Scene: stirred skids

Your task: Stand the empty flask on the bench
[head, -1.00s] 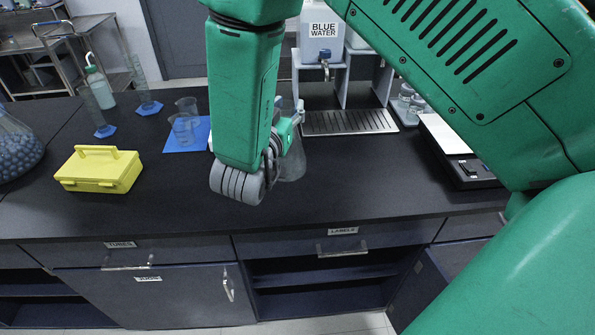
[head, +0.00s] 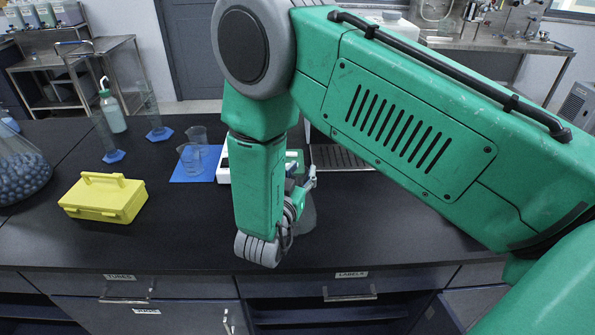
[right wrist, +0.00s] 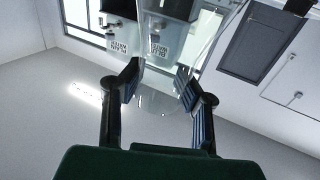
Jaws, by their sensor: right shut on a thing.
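The flask (head: 304,216) is clear glass and shows partly behind my right forearm in the head view, over the front part of the black bench (head: 400,242). My right gripper (head: 304,184) is shut on its upper part. In the right wrist view the two dark fingers (right wrist: 160,92) close on clear glass, and its outline is faint. The flask looks roughly upright. My arm hides its left side, and I cannot tell whether its base touches the bench. My left gripper is out of view.
A yellow box (head: 104,198) stands at the left, near a large round flask of blue beads (head: 20,170). Two beakers (head: 192,156) stand on a blue mat (head: 180,178). Tall cylinders (head: 150,108) and a wash bottle (head: 112,110) are behind. The bench front at centre right is clear.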

